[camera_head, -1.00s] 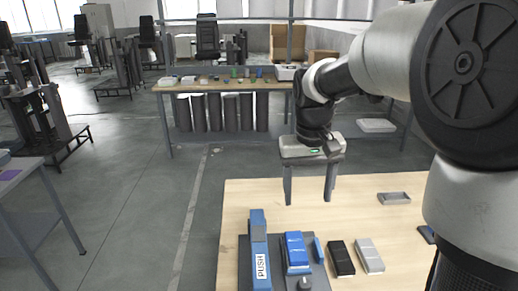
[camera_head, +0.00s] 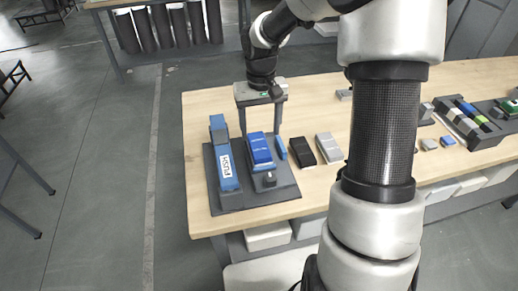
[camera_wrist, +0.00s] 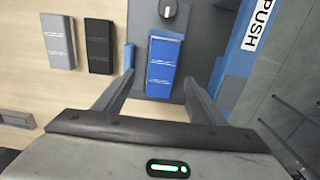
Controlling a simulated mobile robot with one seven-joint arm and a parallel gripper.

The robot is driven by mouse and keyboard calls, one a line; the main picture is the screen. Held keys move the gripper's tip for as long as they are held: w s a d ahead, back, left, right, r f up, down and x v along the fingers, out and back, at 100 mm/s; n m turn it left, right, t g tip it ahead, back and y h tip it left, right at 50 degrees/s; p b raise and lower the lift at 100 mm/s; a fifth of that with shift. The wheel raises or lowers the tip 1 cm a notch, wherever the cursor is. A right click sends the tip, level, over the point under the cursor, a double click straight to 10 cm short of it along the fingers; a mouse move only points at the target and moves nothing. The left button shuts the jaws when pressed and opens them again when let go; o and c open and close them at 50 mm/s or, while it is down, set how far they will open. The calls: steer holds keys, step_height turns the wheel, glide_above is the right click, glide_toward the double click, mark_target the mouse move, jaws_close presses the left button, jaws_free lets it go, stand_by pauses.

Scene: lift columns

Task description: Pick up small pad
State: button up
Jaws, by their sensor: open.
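No object is labelled as the small pad. A blue block with a flat top (camera_head: 260,150) sits on a dark grey base plate (camera_head: 254,198); it also shows in the wrist view (camera_wrist: 163,65). A thin blue piece (camera_head: 281,148) stands along its right side in the head view. My gripper (camera_head: 261,131) is open and empty, fingers pointing down just behind the blue block. In the wrist view my fingertips (camera_wrist: 160,77) lie either side of the block's near end, apart from it; their exact height is unclear.
A black box (camera_head: 302,151) and a grey box (camera_head: 329,148) lie to the right. More parts sit at the far right. Bare wood lies behind.

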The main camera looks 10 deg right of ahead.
steer(key=shift+w+a+f, duration=0.1)
steer(key=shift+f, duration=1.3)
steer(key=shift+w+a+f, duration=0.1)
steer(key=shift+f, duration=1.25)
steer(key=shift+c, duration=0.4)
steer(key=c, duration=1.3)
step_height(320, 180, up, 10)
steer(key=shift+p, duration=0.4)
steer(key=shift+c, duration=0.4)
step_height(320, 180, up, 7)
steer(key=p, duration=0.5)
glide_above(259, 145)
steer(key=shift+w, duration=0.1)
